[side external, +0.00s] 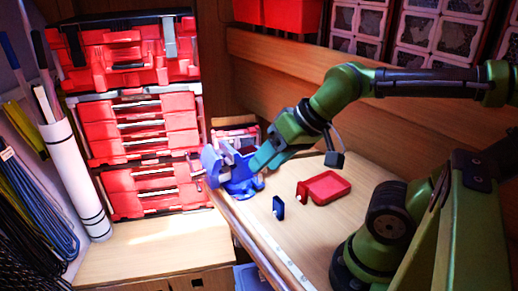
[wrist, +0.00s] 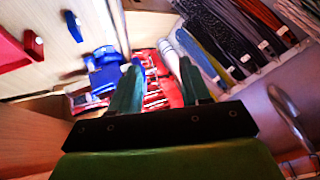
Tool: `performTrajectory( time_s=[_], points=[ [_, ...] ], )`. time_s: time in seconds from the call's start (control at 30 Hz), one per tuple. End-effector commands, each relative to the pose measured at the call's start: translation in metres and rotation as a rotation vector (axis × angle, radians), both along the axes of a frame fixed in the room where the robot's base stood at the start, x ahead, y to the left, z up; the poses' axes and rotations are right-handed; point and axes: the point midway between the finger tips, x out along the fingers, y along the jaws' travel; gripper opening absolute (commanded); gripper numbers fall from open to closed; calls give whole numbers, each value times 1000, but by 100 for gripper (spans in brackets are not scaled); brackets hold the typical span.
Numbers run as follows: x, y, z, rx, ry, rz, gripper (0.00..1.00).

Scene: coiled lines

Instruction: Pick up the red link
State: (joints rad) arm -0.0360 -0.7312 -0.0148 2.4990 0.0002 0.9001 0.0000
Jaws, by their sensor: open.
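A red piece (side external: 327,187), which looks like the red link, lies on the wooden table as a flat shape with raised edges and a small upright end. In the wrist view, a red piece (wrist: 16,52) shows at the left edge, partly cut off. My gripper (side external: 256,163) is to the left of the red piece in the side view, above the table by a blue object. In the wrist view, the two green fingers of my gripper (wrist: 158,72) are spread apart with nothing clearly held between them.
A blue object (side external: 240,177) stands at the table's left edge, close to my fingers; I cannot tell if they touch. Red toolboxes (side external: 145,120) are stacked at left.

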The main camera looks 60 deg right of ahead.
Motion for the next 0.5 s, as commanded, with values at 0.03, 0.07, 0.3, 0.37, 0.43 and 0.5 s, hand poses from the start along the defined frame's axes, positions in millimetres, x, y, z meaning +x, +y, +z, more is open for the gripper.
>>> performTrajectory(
  time_s=[0.03,0.07,0.3,0.37,0.43,0.5],
  points=[
    [4,0,-3,22,24,7,47],
    [7,-3,-4,34,38,7,47],
    [28,-52,-21,314,318,-492,47],
    [31,-66,-26,379,384,-668,47],
    [33,-82,-32,447,453,-886,47],
    [33,-99,-37,509,509,-1116,47]
  ],
)
